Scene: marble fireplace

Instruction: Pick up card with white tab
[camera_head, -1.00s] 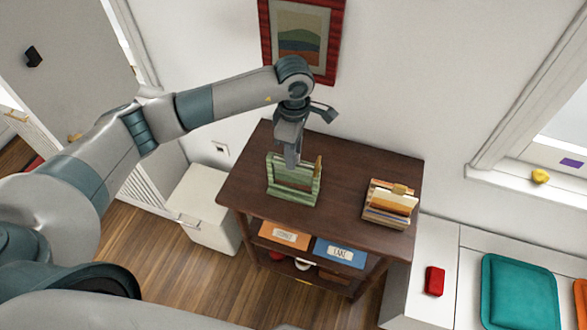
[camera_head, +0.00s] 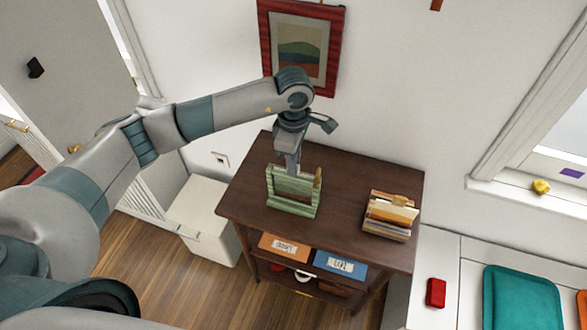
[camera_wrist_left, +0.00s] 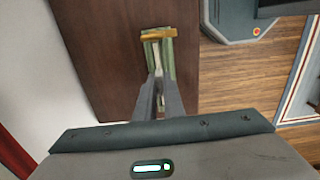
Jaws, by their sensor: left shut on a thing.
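A green slotted holder (camera_head: 293,208) stands on the dark wooden cabinet, left of its middle. It also shows in the left wrist view (camera_wrist_left: 170,60), with a gold-coloured piece (camera_wrist_left: 158,33) at its far end. My left gripper (camera_head: 292,173) points down into the holder from above. In the left wrist view its fingers (camera_wrist_left: 158,78) are closed on a thin, pale-edged card (camera_wrist_left: 158,58) between the holder's green sides. The card's lower part is hidden, and its tab is too small to make out clearly. My right gripper is not in view.
The dark cabinet (camera_head: 350,180) has a second stack of cards (camera_head: 391,213) at its right and orange (camera_head: 284,246) and blue (camera_head: 339,265) labelled boxes on a shelf below. A red-framed picture (camera_head: 301,45) hangs behind. The top between holder and stack is clear.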

